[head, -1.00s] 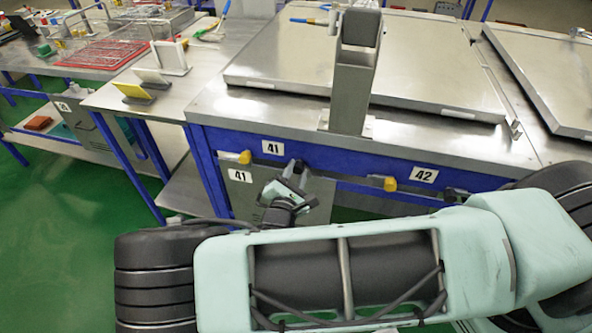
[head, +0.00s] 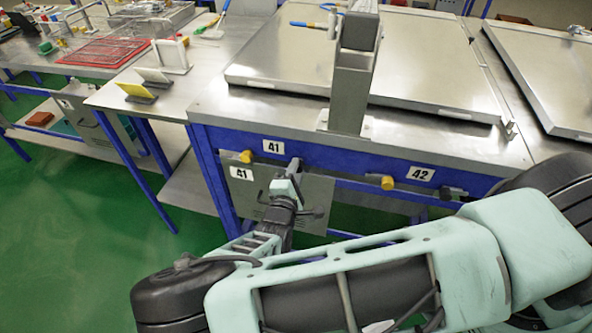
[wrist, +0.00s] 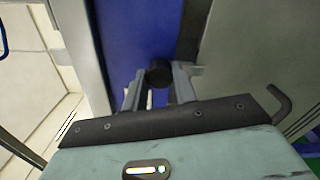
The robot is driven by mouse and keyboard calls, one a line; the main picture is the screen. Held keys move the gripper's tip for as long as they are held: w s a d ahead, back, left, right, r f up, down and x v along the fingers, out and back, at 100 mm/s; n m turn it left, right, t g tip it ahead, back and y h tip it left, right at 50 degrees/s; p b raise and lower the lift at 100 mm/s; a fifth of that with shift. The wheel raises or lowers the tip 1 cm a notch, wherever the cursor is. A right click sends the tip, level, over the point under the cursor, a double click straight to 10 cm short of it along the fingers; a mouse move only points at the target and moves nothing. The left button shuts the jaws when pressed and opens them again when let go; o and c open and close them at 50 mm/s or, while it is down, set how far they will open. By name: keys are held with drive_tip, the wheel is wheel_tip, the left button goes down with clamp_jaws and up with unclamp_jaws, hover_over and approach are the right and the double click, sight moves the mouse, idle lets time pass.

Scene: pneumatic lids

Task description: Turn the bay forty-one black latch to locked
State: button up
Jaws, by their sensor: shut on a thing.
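The black latch of bay forty-one (wrist: 158,74) shows in the wrist view as a dark round end between my fingers, against the blue frame. My gripper (wrist: 157,88) is shut on it, one grey finger on each side. In the head view my gripper (head: 293,167) is at the blue front rail, right of the upper 41 label (head: 273,147), and it mostly hides the latch. Which way the latch is turned cannot be told.
A yellow knob (head: 246,157) sits left of my gripper. Another yellow knob (head: 388,183) and the 42 label (head: 420,174) are to the right. A metal lid (head: 290,65) lies on the bench behind an upright grey post (head: 350,95). Green floor is clear at left.

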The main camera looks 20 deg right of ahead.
idle(0.4)
drive_tip(key=o, duration=1)
drive_tip(key=shift+c, duration=0.2)
drive_tip(key=shift+s, duration=0.1)
drive_tip(key=b+v, duration=0.4)
drive_tip(key=v, duration=1.3)
drive_tip(key=shift+a, duration=0.15)
drive_tip(key=shift+s, duration=0.1)
drive_tip(key=s+d+r+m+g, duration=0.45)
drive_tip(key=s+g, duration=0.25)
drive_tip(key=g, duration=0.5)
drive_tip(key=s+r+m+g+y, duration=0.1)
drive_tip(key=s+r+y, duration=0.1)
drive_tip(key=r+y, duration=0.3)
drive_tip(key=s+r+m+g+y, duration=0.1)
drive_tip(key=s+r+y, duration=0.2)
drive_tip(key=r, duration=1)
drive_tip(key=y, duration=0.3)
drive_tip(key=shift+s+g, duration=0.25)
drive_tip(key=shift+g, duration=0.05)
